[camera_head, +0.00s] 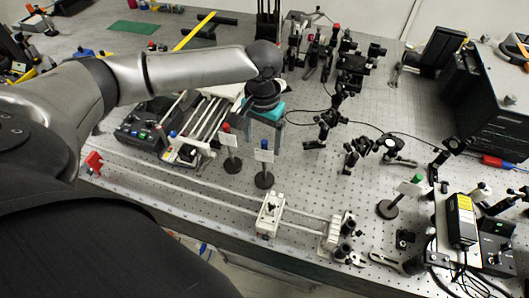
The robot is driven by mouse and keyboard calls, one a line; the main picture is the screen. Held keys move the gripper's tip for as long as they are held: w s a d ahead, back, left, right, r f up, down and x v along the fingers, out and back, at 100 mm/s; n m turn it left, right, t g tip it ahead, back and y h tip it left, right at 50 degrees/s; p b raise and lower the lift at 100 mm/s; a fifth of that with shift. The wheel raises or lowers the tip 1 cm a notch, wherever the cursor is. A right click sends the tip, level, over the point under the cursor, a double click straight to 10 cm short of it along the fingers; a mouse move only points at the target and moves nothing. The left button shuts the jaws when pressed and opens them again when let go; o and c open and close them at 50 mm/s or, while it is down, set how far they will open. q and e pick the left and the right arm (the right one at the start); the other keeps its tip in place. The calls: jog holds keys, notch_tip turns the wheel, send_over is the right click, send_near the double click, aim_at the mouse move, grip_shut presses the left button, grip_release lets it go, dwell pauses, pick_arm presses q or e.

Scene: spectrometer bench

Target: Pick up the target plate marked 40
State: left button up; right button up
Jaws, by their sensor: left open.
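Several small white plates stand on round black bases: one with a red knob (230,140), one with a blue knob (264,155), and one with a green knob (411,188) farther right. Their markings are too small to read, so I cannot tell which is marked 40. My left gripper (263,138) points down at the blue-knobbed plate, its grey fingers apart below a teal part. The fingers look empty; I cannot tell whether the plate's top is between them. My right gripper is out of view.
The perforated metal bench (330,185) holds a long rail in front with a white carriage (270,215). Dark optical mounts (335,120) crowd the right of the gripper. A black box with knobs (145,120) stands left. A yellow-labelled device (461,220) is at far right.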

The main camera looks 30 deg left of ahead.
aim_at(266, 147)
pick_arm(q)
jog(key=shift+w+d+f, duration=0.1)
jog(key=shift+w+f, duration=0.1)
jog(key=shift+f, duration=1.2)
jog(key=shift+w+d+f, duration=0.1)
jog(key=shift+w+f, duration=0.05)
jog(key=shift+f, duration=1.25)
grip_shut()
